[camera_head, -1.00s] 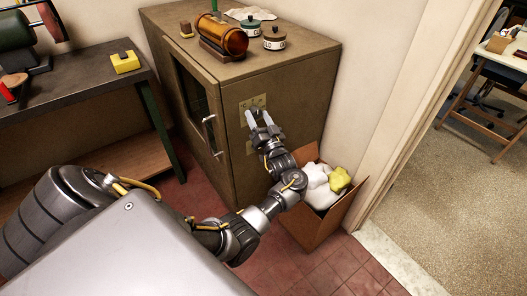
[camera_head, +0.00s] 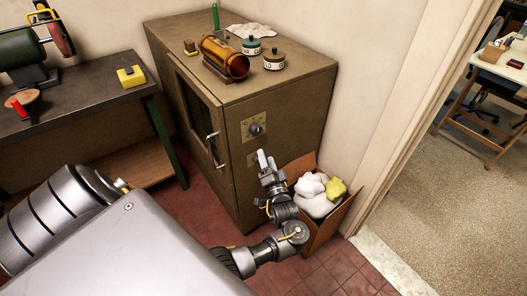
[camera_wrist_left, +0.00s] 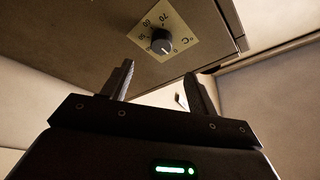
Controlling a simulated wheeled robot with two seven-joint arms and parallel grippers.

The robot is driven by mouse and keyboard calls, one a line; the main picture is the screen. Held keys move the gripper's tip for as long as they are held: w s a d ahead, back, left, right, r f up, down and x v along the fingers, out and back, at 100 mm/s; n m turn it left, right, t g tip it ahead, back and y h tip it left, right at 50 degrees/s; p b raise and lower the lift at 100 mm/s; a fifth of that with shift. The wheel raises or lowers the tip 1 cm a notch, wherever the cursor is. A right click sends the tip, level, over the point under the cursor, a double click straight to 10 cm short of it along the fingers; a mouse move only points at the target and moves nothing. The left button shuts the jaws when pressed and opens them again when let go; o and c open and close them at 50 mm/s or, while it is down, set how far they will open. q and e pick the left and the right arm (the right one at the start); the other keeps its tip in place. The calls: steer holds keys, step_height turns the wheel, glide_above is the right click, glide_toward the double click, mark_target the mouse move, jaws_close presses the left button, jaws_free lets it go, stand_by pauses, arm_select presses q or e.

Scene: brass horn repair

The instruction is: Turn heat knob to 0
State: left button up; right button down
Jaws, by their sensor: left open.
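The heat knob (camera_head: 256,130) is a dark round dial on a pale plate on the front of the brown cabinet (camera_head: 290,110). In the left wrist view the knob (camera_wrist_left: 161,44) sits on a tan plate marked °C with numbers such as 60 and 70. Its exact setting is too small to read. My left gripper (camera_head: 266,160) is below and slightly right of the knob, apart from it. In the left wrist view its two fingers (camera_wrist_left: 160,82) are spread, with nothing between them. My right gripper is not in view.
A cardboard box (camera_head: 325,230) with white and yellow cloths stands at the cabinet's right.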

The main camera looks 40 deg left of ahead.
arm_select(q)
steer(key=s+d+f+m+h, duration=0.1)
steer(key=f+h, duration=0.3)
steer(key=f, duration=0.8)
steer(key=s+d+f+m+h, duration=0.1)
steer(key=s+f+h, duration=0.3)
steer(key=f, duration=0.8)
steer(key=shift+d+f+m+h+b, duration=0.2)
steer(key=shift+d+m+h+b, duration=0.15)
steer(key=shift+m, duration=0.55)
steer(key=shift+a, duration=0.1)
